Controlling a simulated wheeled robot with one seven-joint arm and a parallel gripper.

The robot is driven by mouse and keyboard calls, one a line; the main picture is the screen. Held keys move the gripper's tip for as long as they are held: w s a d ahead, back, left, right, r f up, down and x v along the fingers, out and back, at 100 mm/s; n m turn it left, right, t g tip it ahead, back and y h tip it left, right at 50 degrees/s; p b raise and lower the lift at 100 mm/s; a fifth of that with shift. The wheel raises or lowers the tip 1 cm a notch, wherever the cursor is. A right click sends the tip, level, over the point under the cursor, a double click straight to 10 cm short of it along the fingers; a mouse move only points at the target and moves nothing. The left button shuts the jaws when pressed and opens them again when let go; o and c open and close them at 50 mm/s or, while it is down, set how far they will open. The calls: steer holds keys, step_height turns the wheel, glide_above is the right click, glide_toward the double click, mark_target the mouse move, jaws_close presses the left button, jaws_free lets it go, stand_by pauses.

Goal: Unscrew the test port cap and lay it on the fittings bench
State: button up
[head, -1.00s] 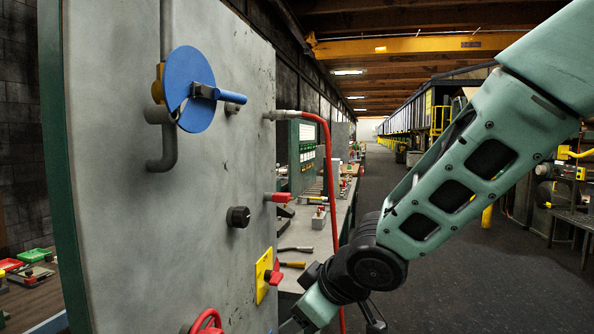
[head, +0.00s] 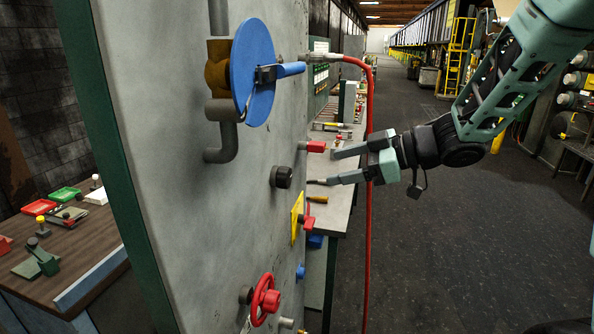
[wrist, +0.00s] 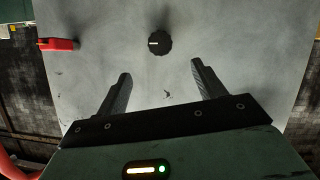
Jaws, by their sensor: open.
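My gripper (head: 332,168) is open and empty, held level to the right of the grey panel (head: 180,150) with its fingers pointing at it. In the wrist view its two fingers (wrist: 160,69) are spread, and a black knob (wrist: 159,43) with a white mark shows beyond them on the panel face. That knob also shows in the head view (head: 281,176), apart from the fingers. I cannot tell which fitting is the test port cap; a small blue fitting (head: 301,272) and a grey one (head: 286,322) sit low on the panel.
A red hose (head: 369,240) hangs close by my gripper. A bench with tools (head: 338,215) stands behind; a wooden bench (head: 75,262) stands left.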

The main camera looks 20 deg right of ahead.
mark_target(289, 177)
steer(key=p+x, duration=0.2)
steer(key=x, duration=1.1)
steer(key=shift+a, duration=0.1)
steer(key=c, duration=1)
